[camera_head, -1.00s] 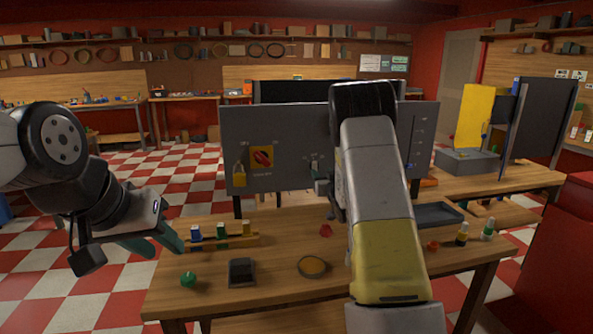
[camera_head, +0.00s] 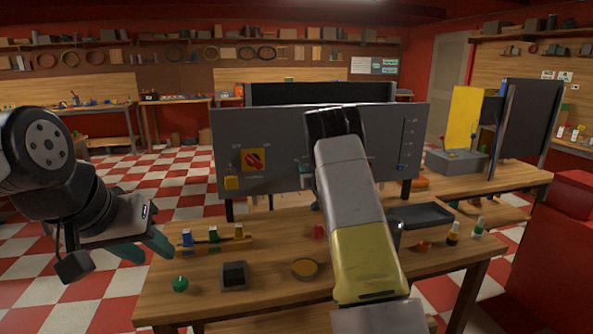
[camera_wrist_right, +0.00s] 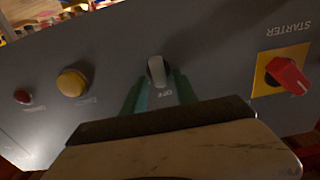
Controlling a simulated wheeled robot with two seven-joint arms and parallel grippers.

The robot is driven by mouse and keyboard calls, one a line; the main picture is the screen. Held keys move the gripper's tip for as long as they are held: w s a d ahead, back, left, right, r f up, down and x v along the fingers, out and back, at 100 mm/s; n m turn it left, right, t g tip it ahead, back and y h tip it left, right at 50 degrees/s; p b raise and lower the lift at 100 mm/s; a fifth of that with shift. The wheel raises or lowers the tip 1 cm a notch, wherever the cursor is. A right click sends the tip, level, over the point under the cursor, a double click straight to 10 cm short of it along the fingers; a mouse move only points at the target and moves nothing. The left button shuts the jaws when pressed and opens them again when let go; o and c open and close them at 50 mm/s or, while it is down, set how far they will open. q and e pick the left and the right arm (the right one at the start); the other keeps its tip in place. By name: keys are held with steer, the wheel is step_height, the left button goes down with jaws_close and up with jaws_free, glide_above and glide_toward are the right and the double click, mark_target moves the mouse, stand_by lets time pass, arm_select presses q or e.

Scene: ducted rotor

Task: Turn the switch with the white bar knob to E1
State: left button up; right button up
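The white bar knob (camera_wrist_right: 157,70) sits on the grey panel (camera_head: 285,125), above the printed word OFF in the upside-down right wrist view. In that view its bar stands nearly upright, tilted slightly. My right gripper (camera_wrist_right: 159,84) has its green fingers apart, one on each side of the knob; I cannot tell if they touch it. In the head view my right arm hides most of the knob's surroundings. I cannot read an E1 mark in either view. My left gripper (camera_head: 145,248) is open and empty, left of the table.
The wooden table (camera_head: 200,306) in front holds a small dish (camera_head: 305,268), a green ball (camera_head: 180,284) and a dark tray (camera_head: 420,215).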

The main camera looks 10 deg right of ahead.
jaws_close()
steer(key=shift+n, duration=0.3)
steer(key=n, duration=0.4)
steer(key=shift+a, duration=0.25)
steer(key=shift+a+f+n, duration=0.15)
steer(key=shift+n, duration=1.95)
steer(key=shift+o, duration=1.3)
jaws_free()
